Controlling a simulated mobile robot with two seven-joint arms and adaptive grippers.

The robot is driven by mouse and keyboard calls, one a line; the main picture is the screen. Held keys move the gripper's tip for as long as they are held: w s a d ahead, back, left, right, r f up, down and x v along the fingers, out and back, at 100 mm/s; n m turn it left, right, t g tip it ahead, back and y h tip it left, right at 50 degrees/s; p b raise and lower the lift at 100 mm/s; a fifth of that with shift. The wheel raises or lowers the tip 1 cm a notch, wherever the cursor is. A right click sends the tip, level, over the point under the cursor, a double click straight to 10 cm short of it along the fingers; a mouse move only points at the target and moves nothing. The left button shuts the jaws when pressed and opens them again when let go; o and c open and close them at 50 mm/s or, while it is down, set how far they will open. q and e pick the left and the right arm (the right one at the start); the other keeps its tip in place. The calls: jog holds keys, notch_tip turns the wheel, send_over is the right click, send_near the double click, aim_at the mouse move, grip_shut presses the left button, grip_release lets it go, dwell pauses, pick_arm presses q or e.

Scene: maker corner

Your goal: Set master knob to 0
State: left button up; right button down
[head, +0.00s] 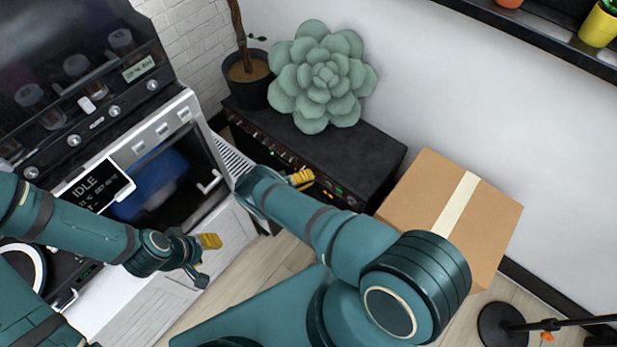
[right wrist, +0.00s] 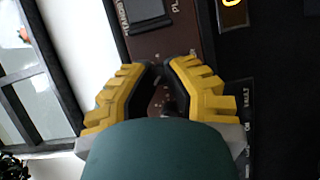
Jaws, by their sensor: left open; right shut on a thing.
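The black amplifier (head: 345,150) stands by the wall, its dark brown front panel (right wrist: 182,45) carrying a row of small knobs. My right gripper (head: 298,180) is at this panel. In the right wrist view its yellow fingers (right wrist: 157,92) are closed in around a small dark knob, mostly hidden between them; its label and pointer cannot be read, so I cannot tell its setting. An orange-lit display (right wrist: 233,4) is cut off at the top edge. My left gripper (head: 206,260) is open and empty, low in front of the white cabinet.
A succulent-shaped green ornament (head: 322,76) and a potted plant (head: 246,75) are on the amplifier's far side. A cardboard box (head: 452,205) stands to its right. A machine with a screen reading IDLE (head: 95,188) is at left. Bare floor lies between.

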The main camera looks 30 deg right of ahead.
jog(key=shift+w+r, duration=0.15)
jog(key=shift+w, duration=0.05)
jog(key=c, duration=1)
grip_release()
jog(key=shift+o, duration=0.6)
jog(key=shift+s, duration=0.1)
notch_tip(320, 180, up, 9)
jog(key=shift+f, duration=0.1)
jog(key=shift+r, duration=0.55)
jog(key=shift+c, duration=0.4)
